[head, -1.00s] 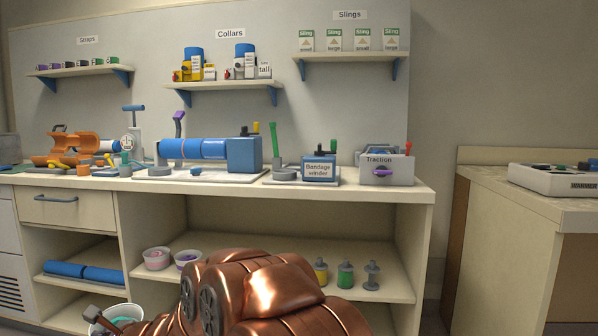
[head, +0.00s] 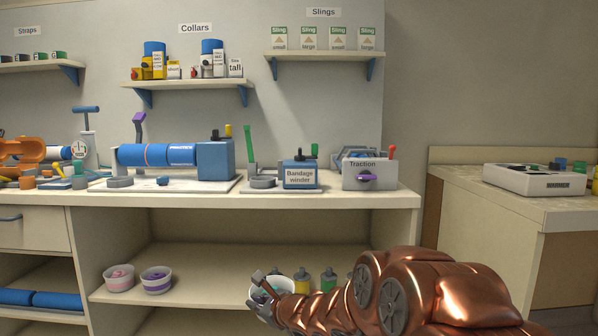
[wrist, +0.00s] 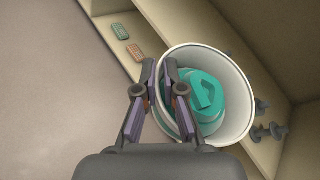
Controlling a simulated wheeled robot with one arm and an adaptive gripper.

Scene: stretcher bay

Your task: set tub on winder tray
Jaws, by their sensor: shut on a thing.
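The white tub (head: 256,294) with a teal roll inside is in front of the shelf unit, below the counter top. It also shows in the wrist view (wrist: 240,75), tilted in the picture. My gripper (wrist: 162,72) is shut on the tub's rim wall. In the head view my copper arm hides part of the tub. The winder tray (head: 246,188) is a pale, flat base on the counter, under the blue bandage winder (head: 299,175).
The Traction box (head: 370,176) stands right of the tray, and a blue roller machine (head: 215,160) stands left of it. The counter's front edge (head: 330,203) lies above the tub. Two bowls (head: 156,280) and several spools (head: 328,279) sit on the lower shelf.

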